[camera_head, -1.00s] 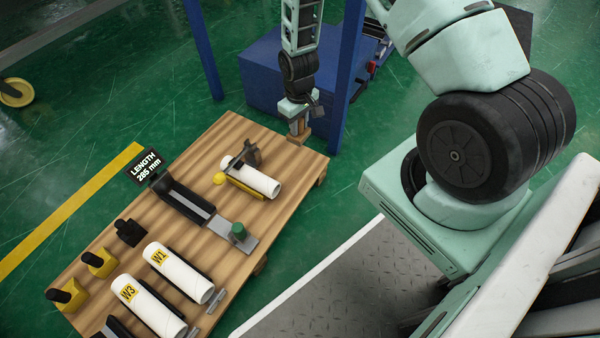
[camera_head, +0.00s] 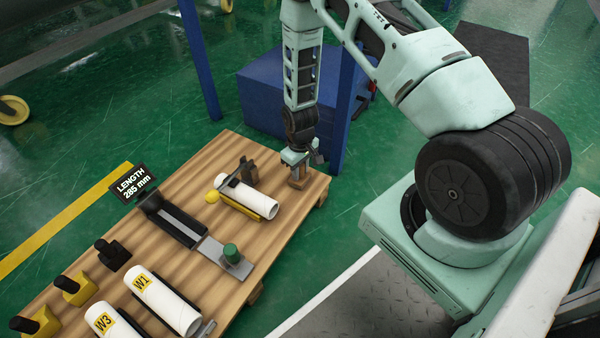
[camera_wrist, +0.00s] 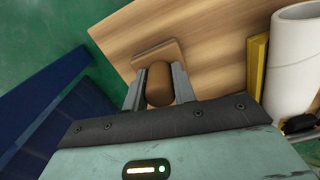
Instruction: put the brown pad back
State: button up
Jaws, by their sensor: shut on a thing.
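The brown pad (camera_wrist: 160,84) shows in the wrist view as a rounded brown grip on a flat wooden block. My gripper (camera_wrist: 160,88) is shut on it, with one grey finger on each side. In the head view my gripper (camera_head: 297,172) points down at the far right corner of the wooden table (camera_head: 255,150), and the brown pad (camera_head: 298,184) is just under it. The pad is at or very near the table top; I cannot tell whether it touches. My fingers partly hide it in the head view.
A white roll (camera_head: 248,197) lies in a yellow cradle beside the gripper. A black trough (camera_head: 172,218) with a green knob (camera_head: 231,253) lies further left. Rolls W1 (camera_head: 165,302) and W3 (camera_head: 112,322) are nearer. A blue post (camera_head: 345,110) stands close behind my gripper.

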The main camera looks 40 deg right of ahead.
jog(key=o, duration=1)
